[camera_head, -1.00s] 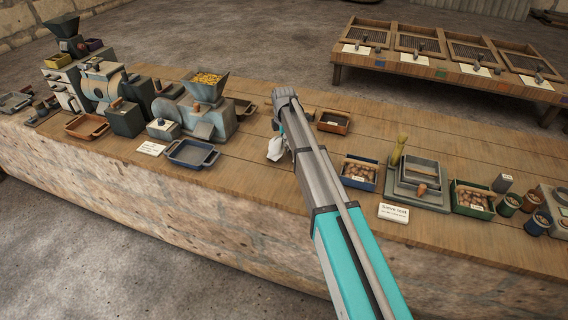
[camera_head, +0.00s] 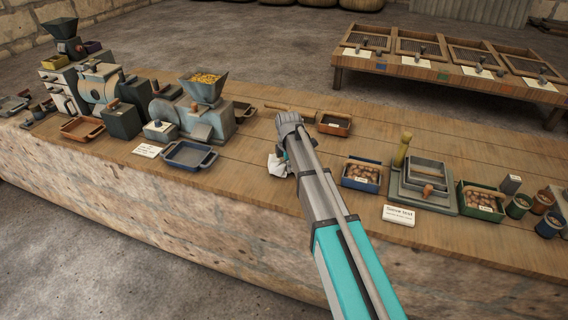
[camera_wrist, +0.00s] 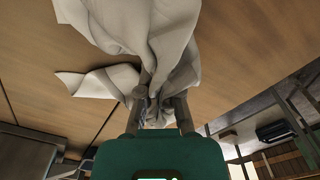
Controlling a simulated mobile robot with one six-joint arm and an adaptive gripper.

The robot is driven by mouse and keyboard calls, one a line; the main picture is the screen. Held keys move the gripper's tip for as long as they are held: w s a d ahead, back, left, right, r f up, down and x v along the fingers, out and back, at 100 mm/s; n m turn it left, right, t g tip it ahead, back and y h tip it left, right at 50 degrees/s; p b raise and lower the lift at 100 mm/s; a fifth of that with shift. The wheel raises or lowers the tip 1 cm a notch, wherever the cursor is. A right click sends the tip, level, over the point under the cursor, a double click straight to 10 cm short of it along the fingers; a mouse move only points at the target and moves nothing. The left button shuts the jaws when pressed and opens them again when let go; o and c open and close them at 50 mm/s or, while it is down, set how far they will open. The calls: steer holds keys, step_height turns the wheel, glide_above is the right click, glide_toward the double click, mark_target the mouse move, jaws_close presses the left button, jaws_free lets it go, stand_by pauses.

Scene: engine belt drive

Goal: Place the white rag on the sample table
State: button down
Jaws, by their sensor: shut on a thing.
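The white rag (camera_head: 278,166) is bunched and hangs at my gripper over the long wooden table (camera_head: 255,190). In the wrist view the rag (camera_wrist: 135,30) fills the upper middle, with folds spreading from the fingertips. My gripper (camera_wrist: 155,98) is shut on the rag there. In the head view the fingers are mostly hidden behind my arm. The rag is over or on the middle of the tabletop; I cannot tell whether it touches the wood.
A blue tray (camera_head: 189,155) and a mill with a hopper (camera_head: 205,88) stand left. A low table with screened frames (camera_head: 445,68) stands behind.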

steer(key=shift+c, duration=2)
jaws_free()
steer(key=shift+r, duration=0.1)
steer(key=shift+s+d+r+p, duration=0.1)
steer(key=shift+s+r+p, duration=0.2)
steer(key=shift+r+p, duration=0.5)
steer(key=shift+s+d+r+p, duration=0.1)
steer(key=shift+s+r+p, duration=0.15)
steer(key=shift+r+p, duration=0.45)
step_height(320, 180, up, 7)
steer(key=s+p, duration=0.3)
steer(key=p, duration=0.4)
steer(key=shift+d, duration=0.3)
steer(key=shift+f, duration=0.1)
steer(key=shift+c, duration=0.2)
